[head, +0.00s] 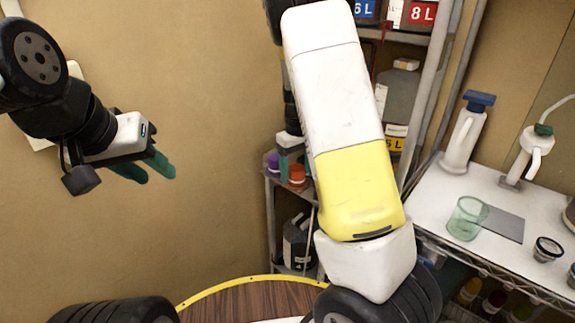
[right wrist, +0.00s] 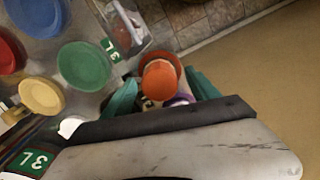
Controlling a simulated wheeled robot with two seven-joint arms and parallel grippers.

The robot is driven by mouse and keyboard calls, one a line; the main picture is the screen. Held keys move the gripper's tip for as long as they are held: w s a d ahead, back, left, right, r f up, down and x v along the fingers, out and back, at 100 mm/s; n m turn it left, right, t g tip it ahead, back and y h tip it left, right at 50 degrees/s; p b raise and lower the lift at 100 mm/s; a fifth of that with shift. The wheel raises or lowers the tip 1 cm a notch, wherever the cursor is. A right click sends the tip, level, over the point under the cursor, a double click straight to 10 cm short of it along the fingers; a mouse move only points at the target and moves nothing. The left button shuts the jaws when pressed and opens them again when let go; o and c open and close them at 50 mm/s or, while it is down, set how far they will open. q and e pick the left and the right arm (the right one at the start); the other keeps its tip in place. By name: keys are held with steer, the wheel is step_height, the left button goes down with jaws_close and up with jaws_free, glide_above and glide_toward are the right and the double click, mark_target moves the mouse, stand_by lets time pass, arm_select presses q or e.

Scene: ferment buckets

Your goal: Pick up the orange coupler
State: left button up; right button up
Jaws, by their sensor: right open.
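In the right wrist view an orange rounded piece (right wrist: 160,80), which looks like the orange coupler, lies between the two teal fingers of my right gripper (right wrist: 161,77). Gaps show at both sides, so the gripper is open around it or above it; I cannot tell the depth. In the head view an orange-red piece (head: 297,176) stands on a shelf beside a purple one (head: 273,163). My right gripper (head: 292,160) is just above them, partly hidden by my white and yellow arm. My left gripper (head: 152,170) hangs far to the left, empty; its finger gap is unclear.
In the right wrist view, green (right wrist: 84,65), yellow (right wrist: 43,96), blue and red round lids crowd the left. A purple piece (right wrist: 180,100) shows below the orange one. In the head view a white bench (head: 430,205) with bottles and a green beaker (head: 467,218) stands right.

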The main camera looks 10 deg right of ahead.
jaws_close()
steer(key=shift+r, duration=0.15)
